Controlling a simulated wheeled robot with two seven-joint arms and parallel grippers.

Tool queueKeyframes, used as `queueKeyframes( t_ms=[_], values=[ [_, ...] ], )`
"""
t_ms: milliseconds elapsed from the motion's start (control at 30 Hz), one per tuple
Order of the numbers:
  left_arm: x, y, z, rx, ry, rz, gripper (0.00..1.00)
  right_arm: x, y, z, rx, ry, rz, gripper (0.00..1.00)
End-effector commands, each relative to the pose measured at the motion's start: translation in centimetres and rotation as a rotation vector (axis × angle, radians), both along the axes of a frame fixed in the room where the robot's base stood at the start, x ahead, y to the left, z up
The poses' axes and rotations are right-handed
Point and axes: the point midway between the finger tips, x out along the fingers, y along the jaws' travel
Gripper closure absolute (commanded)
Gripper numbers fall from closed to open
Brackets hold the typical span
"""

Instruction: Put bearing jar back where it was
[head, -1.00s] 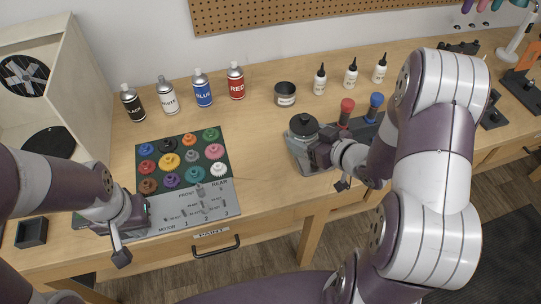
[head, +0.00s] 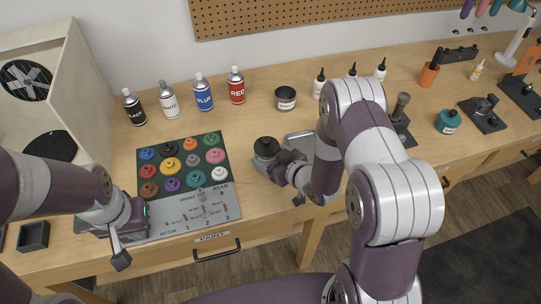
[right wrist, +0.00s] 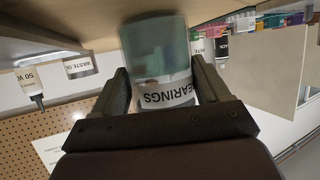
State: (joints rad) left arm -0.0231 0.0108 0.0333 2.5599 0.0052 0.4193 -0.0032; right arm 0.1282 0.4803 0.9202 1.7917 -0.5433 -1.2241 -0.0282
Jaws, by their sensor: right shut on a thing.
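The bearing jar (head: 266,148) has a black lid and a clear body. It is upright at the front of the bench, just right of the gear mat. My right gripper (head: 282,165) is shut on its side. In the right wrist view, which is upside down, the jar (right wrist: 157,50) sits between both fingers with its "BEARINGS" label showing. The wooden bench is close to it, but I cannot tell whether the jar touches it.
The gear mat (head: 215,221) holds several coloured gears. A grey tray (head: 301,141) is right of the jar. A dark tin (head: 285,98), spray cans (head: 204,95) and white bottles (head: 380,69) stand behind. A teal jar (head: 448,121) and an orange cup (head: 428,75) are further right.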

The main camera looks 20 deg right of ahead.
Motion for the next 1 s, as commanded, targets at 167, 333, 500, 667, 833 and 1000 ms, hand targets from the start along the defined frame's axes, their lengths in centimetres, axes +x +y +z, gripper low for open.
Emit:
queueKeyframes(
  t_ms=[167,333,500,667,833,1000],
  values=[
    [0.0,0.0,-0.3,0.000,0.000,0.000,1.00,0.0,0.0,-0.3,0.000,0.001,0.000,0.09],
    [0.0,0.0,-0.3,0.000,0.000,0.000,1.00,0.0,0.0,-0.3,0.000,0.001,0.000,0.00],
    [0.0,0.0,0.1,0.000,0.000,0.000,1.00,-0.2,-0.1,0.2,0.000,0.001,-0.001,0.00],
    [0.0,0.0,-0.7,0.000,0.000,0.000,1.00,-2.9,-1.5,1.2,0.000,0.001,-0.004,0.00],
    [0.0,0.0,-1.2,0.000,0.000,0.000,1.00,-6.6,-3.2,2.9,0.000,0.001,-0.007,0.00],
    [0.0,0.0,-1.4,0.000,0.000,0.000,1.00,-9.3,-4.3,4.2,0.000,0.000,-0.004,0.00]
  ],
)
